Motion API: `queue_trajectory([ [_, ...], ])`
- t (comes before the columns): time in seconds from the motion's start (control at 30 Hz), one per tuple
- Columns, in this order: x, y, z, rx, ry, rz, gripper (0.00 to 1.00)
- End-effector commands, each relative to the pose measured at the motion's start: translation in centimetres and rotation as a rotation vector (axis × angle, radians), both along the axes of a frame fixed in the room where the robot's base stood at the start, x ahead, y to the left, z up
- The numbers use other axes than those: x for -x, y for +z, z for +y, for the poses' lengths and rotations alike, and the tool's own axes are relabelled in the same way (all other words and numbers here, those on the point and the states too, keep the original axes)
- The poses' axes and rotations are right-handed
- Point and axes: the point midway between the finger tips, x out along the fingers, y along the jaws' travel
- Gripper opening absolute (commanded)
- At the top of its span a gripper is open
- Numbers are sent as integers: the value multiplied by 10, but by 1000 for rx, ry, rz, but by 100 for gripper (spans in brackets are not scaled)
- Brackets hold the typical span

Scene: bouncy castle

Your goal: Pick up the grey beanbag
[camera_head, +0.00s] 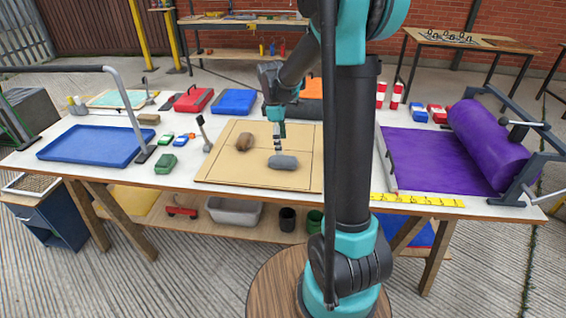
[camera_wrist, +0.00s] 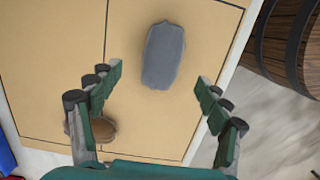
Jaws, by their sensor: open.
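The grey beanbag (camera_head: 283,162) lies flat on a tan board with dark lines (camera_head: 225,172) in the middle of the table. It also shows in the wrist view (camera_wrist: 163,56), long and rounded, ahead of the fingertips and roughly midway between their lines. My gripper (camera_head: 278,145) is close to the beanbag in the head view, with its fingers pointing down. In the wrist view my gripper (camera_wrist: 158,82) is open and empty, its two fingers spread apart. Whether a finger touches the beanbag cannot be told from the head view.
A brown beanbag-like thing (camera_head: 245,141) lies on the same board to the left, partly behind the left finger in the wrist view (camera_wrist: 90,130). A blue tray (camera_head: 90,145) is far left. A purple roll (camera_head: 490,140) on a frame stands right. My arm hides the board's right side.

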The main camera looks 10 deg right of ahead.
Motion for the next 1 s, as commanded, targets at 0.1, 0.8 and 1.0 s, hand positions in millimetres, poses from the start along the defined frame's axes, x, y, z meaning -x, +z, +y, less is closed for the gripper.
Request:
queue_trajectory([
  [0.1,0,-14,-2,0,-1,0,77],
  [0.8,5,-71,-4,0,-1,0,77],
  [1.0,5,-71,-4,0,-1,0,70],
])
